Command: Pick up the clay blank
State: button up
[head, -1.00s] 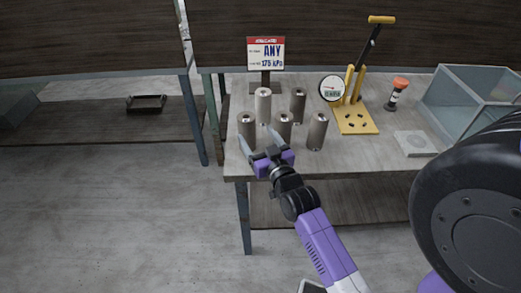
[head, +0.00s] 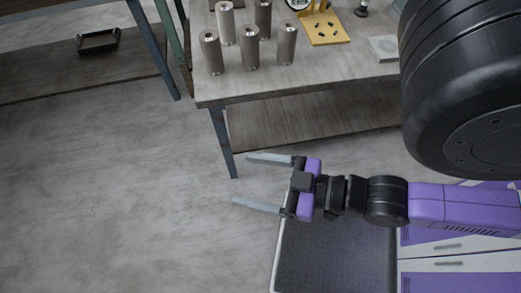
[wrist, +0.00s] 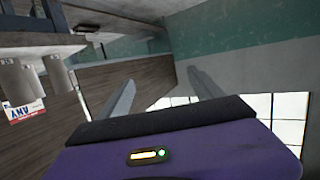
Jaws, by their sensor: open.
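Several grey-brown cylinders, which look like the clay blanks, stand upright on the workbench (head: 310,72). In the head view they include a front-left cylinder (head: 211,54), a front-middle one (head: 250,49), a front-right one (head: 287,45), and others behind. My gripper (head: 241,179) is open and empty, in front of and below the bench's front edge, well apart from the cylinders. Its fingers point left. In the wrist view the open fingers (wrist: 160,90) have nothing between them, and grey cylinders (wrist: 57,76) show at the left edge.
A yellow gauge stand (head: 325,28) and a pale square plate (head: 384,47) are on the bench to the right. A lower shelf (head: 310,118) runs under it. A dark tray (head: 99,41) lies on another shelf at left. The wrist view shows the "ANY" sign (wrist: 24,112). Floor at left is clear.

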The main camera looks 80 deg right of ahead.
aim_at(249, 34)
jog(key=k+j+z, duration=0.1)
jog(key=z, duration=1.15)
